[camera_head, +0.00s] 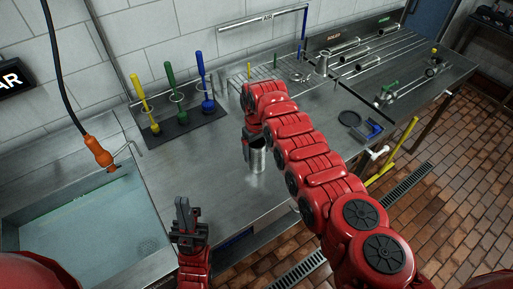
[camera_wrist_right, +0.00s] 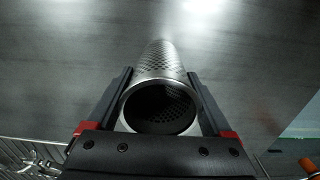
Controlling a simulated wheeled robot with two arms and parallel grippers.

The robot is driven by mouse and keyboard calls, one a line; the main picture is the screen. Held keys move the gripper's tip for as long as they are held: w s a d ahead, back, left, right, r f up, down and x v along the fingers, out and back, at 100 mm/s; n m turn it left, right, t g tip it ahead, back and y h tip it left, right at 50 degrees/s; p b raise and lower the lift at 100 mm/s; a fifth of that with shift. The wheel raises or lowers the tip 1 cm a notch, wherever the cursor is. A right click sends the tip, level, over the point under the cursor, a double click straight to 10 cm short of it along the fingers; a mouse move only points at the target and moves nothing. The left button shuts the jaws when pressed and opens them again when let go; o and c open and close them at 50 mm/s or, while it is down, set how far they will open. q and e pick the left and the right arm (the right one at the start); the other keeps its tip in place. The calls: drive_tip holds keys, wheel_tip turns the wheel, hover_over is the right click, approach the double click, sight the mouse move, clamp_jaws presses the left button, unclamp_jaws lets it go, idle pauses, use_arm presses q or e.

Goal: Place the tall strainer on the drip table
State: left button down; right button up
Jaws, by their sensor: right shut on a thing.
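The tall strainer (camera_head: 257,160) is a shiny metal cylinder. In the right wrist view, the strainer (camera_wrist_right: 160,75) shows perforated walls and a dark open end facing the camera. My right gripper (camera_wrist_right: 162,88) is shut on it, one black finger on each side. In the head view my right gripper (camera_head: 247,147) is partly hidden by my red arm, over the steel counter. I cannot tell whether the strainer touches the counter. My left gripper (camera_head: 184,212) is apart from it, near the counter's front edge; its finger gap is unclear. I cannot tell which surface is the drip table.
A water-filled sink (camera_head: 90,235) lies left, under an orange hanging connector (camera_head: 98,152). Yellow, green and blue long-handled tools (camera_head: 172,90) stand on a dark mat. A wire rack (camera_head: 262,72) is at the back. Rods and fittings (camera_head: 390,50) lie on the counter's right.

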drive_tip(key=shift+f, duration=0.15)
drive_tip(key=o, duration=1.3)
drive_tip(key=shift+f, duration=0.1)
drive_tip(key=shift+o, duration=1)
drive_tip(key=shift+r, duration=0.3)
drive_tip(key=shift+w+r, duration=0.15)
drive_tip(key=shift+r, duration=0.25)
wheel_tip(320, 180, up, 11)
drive_tip(key=b, duration=0.4)
